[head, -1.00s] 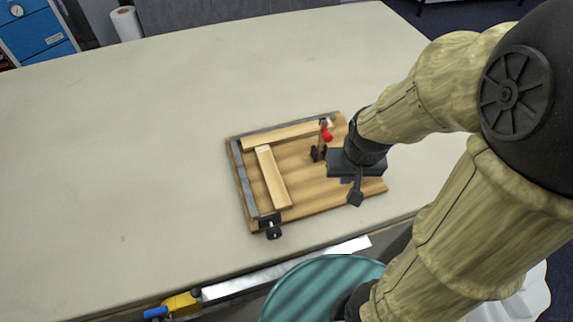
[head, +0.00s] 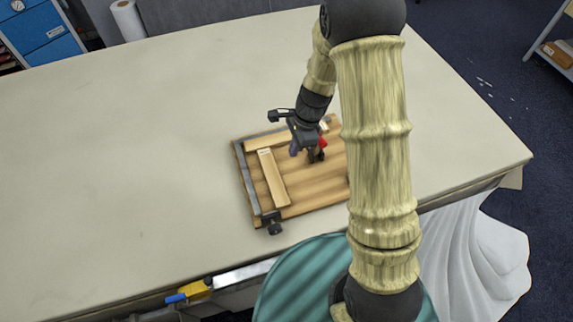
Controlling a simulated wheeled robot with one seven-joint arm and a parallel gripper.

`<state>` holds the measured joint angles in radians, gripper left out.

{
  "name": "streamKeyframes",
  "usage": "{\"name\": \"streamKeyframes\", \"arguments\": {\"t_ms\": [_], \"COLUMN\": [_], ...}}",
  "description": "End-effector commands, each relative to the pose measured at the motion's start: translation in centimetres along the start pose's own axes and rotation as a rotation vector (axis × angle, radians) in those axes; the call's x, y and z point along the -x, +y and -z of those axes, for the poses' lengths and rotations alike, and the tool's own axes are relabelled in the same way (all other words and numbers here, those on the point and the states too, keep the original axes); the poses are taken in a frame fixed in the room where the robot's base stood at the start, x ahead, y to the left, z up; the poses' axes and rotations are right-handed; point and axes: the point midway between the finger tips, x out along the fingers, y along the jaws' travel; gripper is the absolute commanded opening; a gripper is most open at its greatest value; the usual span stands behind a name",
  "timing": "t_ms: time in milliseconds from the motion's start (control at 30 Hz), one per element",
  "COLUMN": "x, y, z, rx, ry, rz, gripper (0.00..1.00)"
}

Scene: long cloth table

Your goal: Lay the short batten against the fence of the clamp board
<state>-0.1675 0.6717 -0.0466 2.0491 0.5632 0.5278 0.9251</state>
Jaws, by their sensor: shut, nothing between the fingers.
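The clamp board (head: 315,183) is a brown wooden board on the cloth table. A grey metal fence (head: 247,178) runs along its left edge. The short batten (head: 274,184), pale wood with a small white label at its far end, lies on the board roughly parallel to this fence, with a strip of bare board between. Its far end is at or near a longer pale batten (head: 275,139) along the far edge. My gripper (head: 304,149) is shut and empty over the far right part of the board, beside a red-tipped clamp (head: 322,142) that it partly hides.
A black clamp or knob (head: 271,222) sits at the board's near left corner. My arm hides the board's right end. The table (head: 130,180) is clear left of and beyond the board. A paper roll (head: 127,19) stands past the far edge.

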Motion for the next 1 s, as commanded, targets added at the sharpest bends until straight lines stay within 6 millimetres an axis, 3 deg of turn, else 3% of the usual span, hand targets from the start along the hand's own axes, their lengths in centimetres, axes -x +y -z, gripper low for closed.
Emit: {"name": "streamKeyframes", "arguments": {"t_ms": [367,1000], "x": [-1.1,-9.3], "y": [0.1,0.1], "z": [0.0,0.0], "rx": [0.002,0.003], "ry": [0.000,0.000], "rz": [-0.003,-0.002], "gripper": [0.00,0.00]}}
